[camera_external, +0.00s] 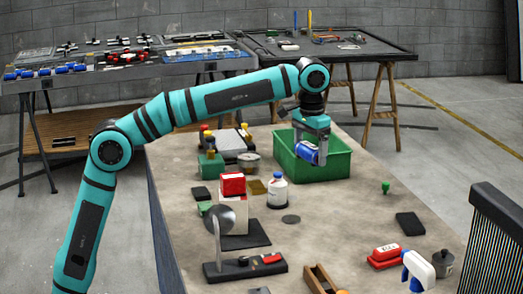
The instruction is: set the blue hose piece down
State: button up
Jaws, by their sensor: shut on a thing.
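My gripper (312,143) hangs pointing down from the end of my teal arm. It is shut on a blue hose piece (307,154) with a pale end or band. The hose piece is held in front of the near side of a green bin (335,168), overlapping it in the view. I cannot tell whether the piece is over the bin's opening or in front of its wall, or whether it touches anything. The jaws' grip is small in the picture, and part of the piece is hidden by them.
Near the bin stand a white bottle (277,192), a red box (232,184) on a white one, and a round tin (247,162). A black pad (410,224) and red block (385,253) lie to the right.

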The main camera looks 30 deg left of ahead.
jog(key=w+a+n, duration=0.4)
jog(key=w+a, duration=0.6)
jog(key=a, duration=0.4)
jog(key=n, duration=1.1)
send_over(181, 169)
notch_tip(181, 169, down, 16)
jog(key=shift+s+d+f, duration=0.1)
jog(key=shift+s+f, duration=0.05)
jog(key=shift+f, duration=2.4)
